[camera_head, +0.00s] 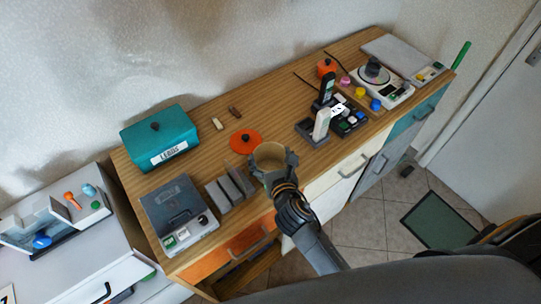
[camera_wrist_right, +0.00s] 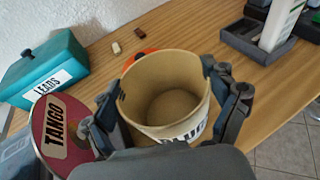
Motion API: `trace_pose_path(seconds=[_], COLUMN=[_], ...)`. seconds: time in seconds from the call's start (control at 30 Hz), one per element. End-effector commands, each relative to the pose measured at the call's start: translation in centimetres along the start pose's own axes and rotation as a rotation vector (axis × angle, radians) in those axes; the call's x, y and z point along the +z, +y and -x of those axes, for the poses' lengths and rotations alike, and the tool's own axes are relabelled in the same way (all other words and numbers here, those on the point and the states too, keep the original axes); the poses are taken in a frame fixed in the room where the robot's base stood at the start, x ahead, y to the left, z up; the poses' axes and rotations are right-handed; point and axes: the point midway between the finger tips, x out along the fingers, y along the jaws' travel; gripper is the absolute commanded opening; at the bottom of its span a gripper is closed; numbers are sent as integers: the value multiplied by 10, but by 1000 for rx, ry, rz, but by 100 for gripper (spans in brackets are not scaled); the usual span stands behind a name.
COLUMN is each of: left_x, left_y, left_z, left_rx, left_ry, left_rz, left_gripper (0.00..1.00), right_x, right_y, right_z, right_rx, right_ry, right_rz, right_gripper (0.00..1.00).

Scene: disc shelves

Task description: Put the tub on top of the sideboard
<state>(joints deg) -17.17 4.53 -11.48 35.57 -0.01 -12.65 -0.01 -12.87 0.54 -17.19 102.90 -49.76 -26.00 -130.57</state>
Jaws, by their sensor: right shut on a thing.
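The tub (camera_head: 268,161) is a beige, open, empty round container with a dark-lettered label. It also shows in the right wrist view (camera_wrist_right: 168,107), upright or nearly so. My right gripper (camera_wrist_right: 175,110) is shut on it, one finger at each side; in the head view it (camera_head: 272,168) is at the front edge of the sideboard. The sideboard (camera_head: 285,105) has a wooden top and orange, white, grey and teal fronts. The tub is over the front part of that top; I cannot tell whether it touches the wood. My left gripper is not in view.
A teal LEADS box (camera_head: 160,138) is at the back left.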

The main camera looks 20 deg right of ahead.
Motion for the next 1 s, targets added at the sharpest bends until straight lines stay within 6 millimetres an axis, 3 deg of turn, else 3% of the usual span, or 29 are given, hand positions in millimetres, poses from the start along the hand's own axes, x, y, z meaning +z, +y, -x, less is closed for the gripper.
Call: trace_pose_path(seconds=[0.1,0.13,0.17,0.63,0.77,1.0], left_x=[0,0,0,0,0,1], left_y=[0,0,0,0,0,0], left_z=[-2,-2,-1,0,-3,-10], left_rx=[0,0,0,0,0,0], left_ry=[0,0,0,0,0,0], left_rz=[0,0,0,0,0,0], left_gripper=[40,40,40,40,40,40], right_x=[-3,-2,-2,0,-2,-3], right_y=[0,0,0,0,-1,0], right_z=[-1,-1,-1,3,21,73], right_rx=[0,0,0,0,-1,1], right_ry=[-2,-1,-1,0,1,2], right_rz=[2,1,1,0,2,1], right_gripper=[28,92,98,100,100,100])
